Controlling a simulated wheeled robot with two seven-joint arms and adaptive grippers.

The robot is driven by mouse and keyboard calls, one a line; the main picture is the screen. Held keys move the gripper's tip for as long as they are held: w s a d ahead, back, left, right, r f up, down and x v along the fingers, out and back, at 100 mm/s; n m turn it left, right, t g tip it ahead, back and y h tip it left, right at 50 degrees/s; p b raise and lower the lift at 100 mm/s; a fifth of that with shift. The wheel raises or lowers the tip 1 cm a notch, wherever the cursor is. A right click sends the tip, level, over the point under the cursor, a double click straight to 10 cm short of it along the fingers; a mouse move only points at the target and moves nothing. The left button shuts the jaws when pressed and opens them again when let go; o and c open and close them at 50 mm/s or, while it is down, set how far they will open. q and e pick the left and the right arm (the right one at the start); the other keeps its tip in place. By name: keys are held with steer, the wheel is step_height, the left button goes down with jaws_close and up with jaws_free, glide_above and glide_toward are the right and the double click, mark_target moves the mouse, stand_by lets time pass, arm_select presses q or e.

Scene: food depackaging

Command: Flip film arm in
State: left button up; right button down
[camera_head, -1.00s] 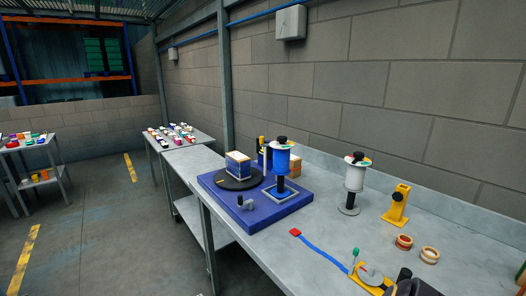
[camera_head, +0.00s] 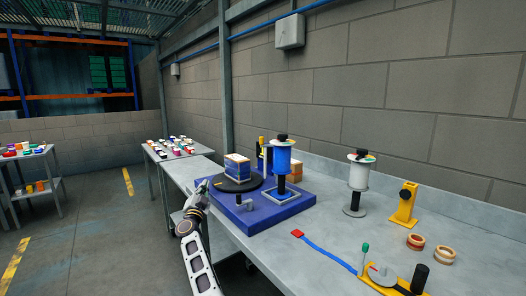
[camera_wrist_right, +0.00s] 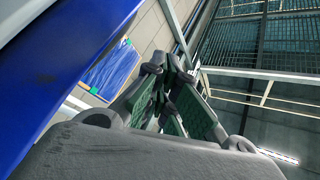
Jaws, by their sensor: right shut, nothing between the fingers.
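A blue wrapping station (camera_head: 262,217) stands on the bench with a black round turntable (camera_head: 229,185) carrying a blue-and-white box (camera_head: 237,166). A blue film roll (camera_head: 283,159) stands upright on a black post at the station's right side. A small dark knob with a grey part (camera_head: 242,203) sits near its front edge. My right gripper (camera_head: 203,186) is beside the station's left front corner, small in the head view; contact cannot be told. In the wrist view, its green-padded fingers (camera_wrist_right: 168,100) are shut and empty, with a blue surface (camera_wrist_right: 60,65) close at left. My left gripper is out of view.
A white film roll (camera_head: 359,175) on a stand, a yellow bracket (camera_head: 405,203), tape rolls (camera_head: 416,241) and a yellow-based device (camera_head: 381,275) with a blue strap (camera_head: 328,252) occupy the bench's right. A table of small items (camera_head: 172,150) stands behind.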

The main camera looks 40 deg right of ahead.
arm_select(q)
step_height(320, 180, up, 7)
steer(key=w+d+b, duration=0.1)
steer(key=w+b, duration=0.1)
steer(key=b, duration=0.7)
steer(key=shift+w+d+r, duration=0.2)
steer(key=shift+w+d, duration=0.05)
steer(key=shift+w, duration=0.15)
arm_select(e)
steer(key=s+d+r+m+g+h, duration=0.2)
steer(key=s+d+r+m+g, duration=0.9)
steer(key=s+d+r+m, duration=0.3)
steer(key=shift+s+r+m, duration=0.2)
steer(key=shift+r+m, duration=0.5)
steer(key=shift+r, duration=0.95)
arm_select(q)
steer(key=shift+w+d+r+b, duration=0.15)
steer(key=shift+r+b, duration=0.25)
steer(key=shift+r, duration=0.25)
arm_select(e)
steer(key=x, duration=1)
arm_select(q)
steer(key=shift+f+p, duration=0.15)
steer(key=shift+p, duration=0.2)
arm_select(e)
steer(key=shift+w+r, duration=0.1)
steer(key=shift+r, duration=0.05)
